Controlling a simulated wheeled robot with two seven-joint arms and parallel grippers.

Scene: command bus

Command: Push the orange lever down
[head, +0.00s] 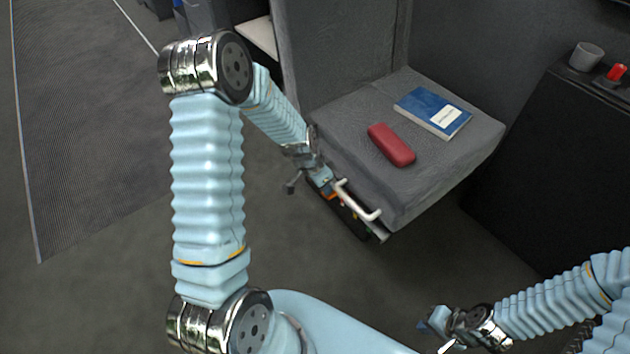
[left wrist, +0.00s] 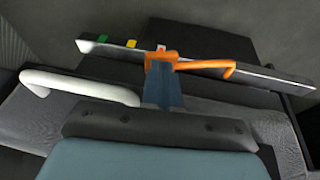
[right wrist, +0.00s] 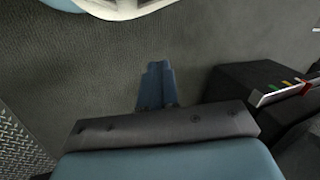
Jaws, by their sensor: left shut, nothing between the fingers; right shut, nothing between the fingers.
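The orange lever (left wrist: 208,65) is on a slim panel at the side of the grey seat, its bent bar pointing right in the left wrist view. Only a bit of orange (head: 332,197) shows in the head view, mostly hidden by my left gripper (head: 326,184). My left gripper is shut and empty. In the left wrist view its fingertips (left wrist: 160,68) overlap the lever's left end; I cannot tell whether they touch it. My right gripper (head: 430,325) is shut and empty, low at the right, and over bare floor in the right wrist view (right wrist: 156,70).
A white lever (head: 358,200) sits beside the orange one; it also shows in the left wrist view (left wrist: 80,87). Green (left wrist: 102,39) and yellow (left wrist: 131,43) marks lie along the panel. A red case (head: 391,144) and blue book (head: 433,111) lie on the seat (head: 345,125).

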